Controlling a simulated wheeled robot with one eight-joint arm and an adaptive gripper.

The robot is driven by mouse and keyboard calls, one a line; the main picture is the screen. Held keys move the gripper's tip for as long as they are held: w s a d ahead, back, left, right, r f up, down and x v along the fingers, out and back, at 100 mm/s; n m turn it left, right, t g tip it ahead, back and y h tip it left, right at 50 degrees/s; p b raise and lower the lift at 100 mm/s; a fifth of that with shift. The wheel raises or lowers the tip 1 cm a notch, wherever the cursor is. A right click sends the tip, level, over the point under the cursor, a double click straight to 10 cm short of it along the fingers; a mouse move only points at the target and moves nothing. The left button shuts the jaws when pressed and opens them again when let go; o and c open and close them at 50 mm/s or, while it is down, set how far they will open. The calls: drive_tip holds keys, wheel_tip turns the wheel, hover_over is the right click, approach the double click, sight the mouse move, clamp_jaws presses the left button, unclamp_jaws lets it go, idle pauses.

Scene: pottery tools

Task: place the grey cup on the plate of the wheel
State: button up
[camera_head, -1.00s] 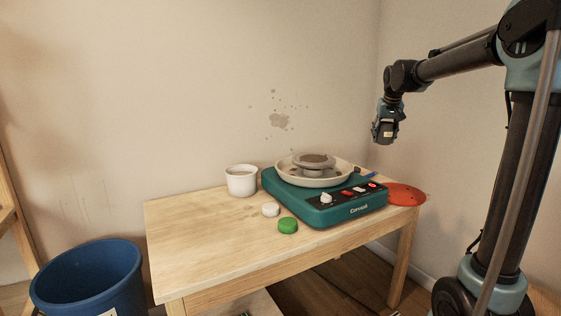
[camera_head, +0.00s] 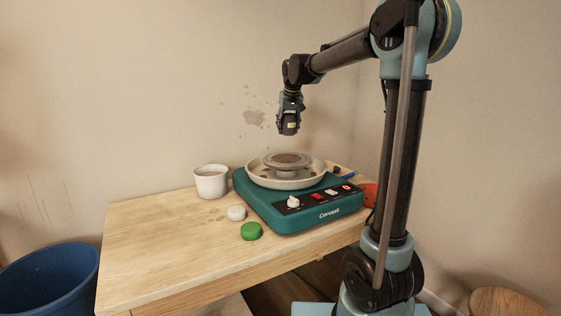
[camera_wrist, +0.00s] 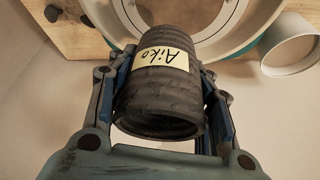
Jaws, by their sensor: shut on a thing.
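The dark grey cup (camera_wrist: 158,95) has a pale label reading "Aiko", and its mouth shows at the near end in the wrist view. It also shows in the head view (camera_head: 290,126). My gripper (camera_head: 289,108) is shut on it, with one finger on each side. It holds the cup in the air above the wheel's plate (camera_head: 287,160), with a clear gap between them. The plate is a round, brownish, empty disc inside the cream basin (camera_head: 258,177) of the teal wheel (camera_head: 285,219). In the wrist view the cup hides part of the basin.
A white cup (camera_head: 211,183) stands on the wooden table (camera_head: 165,250) left of the wheel. A small white lump (camera_head: 236,213) and a green lid (camera_head: 251,231) lie in front. An orange disc (camera_head: 369,193) is at the right. A blue bin (camera_head: 50,280) stands left of the table.

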sight(284, 155)
drive_tip(key=shift+a+f, duration=0.1)
drive_tip(key=shift+a, duration=0.35)
drive_tip(key=shift+f, duration=4.9)
drive_tip(key=o, duration=1.2)
drive_tip(key=shift+f, duration=0.1)
